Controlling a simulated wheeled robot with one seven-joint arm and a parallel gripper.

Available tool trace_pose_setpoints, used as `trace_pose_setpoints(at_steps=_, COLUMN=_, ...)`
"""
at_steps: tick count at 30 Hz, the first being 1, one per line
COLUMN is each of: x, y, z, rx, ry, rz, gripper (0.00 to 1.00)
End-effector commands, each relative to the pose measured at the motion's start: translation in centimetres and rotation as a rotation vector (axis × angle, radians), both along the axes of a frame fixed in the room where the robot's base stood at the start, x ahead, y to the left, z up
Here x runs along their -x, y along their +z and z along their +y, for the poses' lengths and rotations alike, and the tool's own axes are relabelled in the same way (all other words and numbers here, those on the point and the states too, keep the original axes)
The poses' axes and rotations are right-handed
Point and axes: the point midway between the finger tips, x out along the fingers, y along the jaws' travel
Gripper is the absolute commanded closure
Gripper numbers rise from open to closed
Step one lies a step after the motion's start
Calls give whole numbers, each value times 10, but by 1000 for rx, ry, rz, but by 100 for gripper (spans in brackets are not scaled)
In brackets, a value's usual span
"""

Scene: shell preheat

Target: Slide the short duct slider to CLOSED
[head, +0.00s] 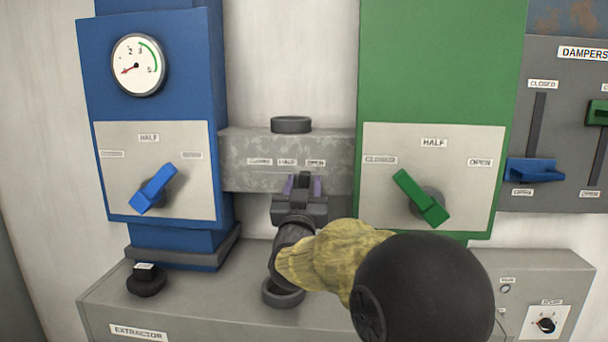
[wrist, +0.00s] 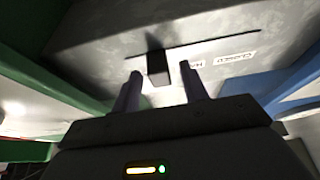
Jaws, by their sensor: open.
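The short grey duct (head: 240,150) bridges the blue and green cabinets, with CLOSED, HALF and OPEN labels from left to right in the head view. My gripper (head: 303,185) is in front of its right part, near the OPEN label (head: 316,163). In the wrist view, the dark slider handle (wrist: 157,68) stands out from a thin slot, toward the end away from the CLOSED label (wrist: 235,57). My open gripper (wrist: 161,84) has one purple finger on each side of the handle, with gaps visible. In the head view the handle cannot be clearly told from my gripper.
The blue cabinet (head: 150,70) with a lever (head: 154,188) stands left, the green cabinet (head: 440,60) with its lever (head: 422,198) right. A round black collar (head: 291,125) sits on top of the duct. The extractor box (head: 200,300) lies below my arm.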

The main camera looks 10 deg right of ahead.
Motion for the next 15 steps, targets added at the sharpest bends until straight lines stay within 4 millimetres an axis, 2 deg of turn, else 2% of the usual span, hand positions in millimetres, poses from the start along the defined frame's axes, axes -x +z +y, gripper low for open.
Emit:
trace_pose_setpoints(at_steps=10, x=-6, y=2, z=-1, rx=0, ry=2, rz=0, gripper=56)
trace_pose_setpoints(at_steps=11, x=-6, y=2, z=-1, rx=0, ry=2, rz=0, gripper=58)
trace_pose_setpoints(at_steps=15, x=-6, y=2, z=0, rx=0, ry=4, rz=0, gripper=86)
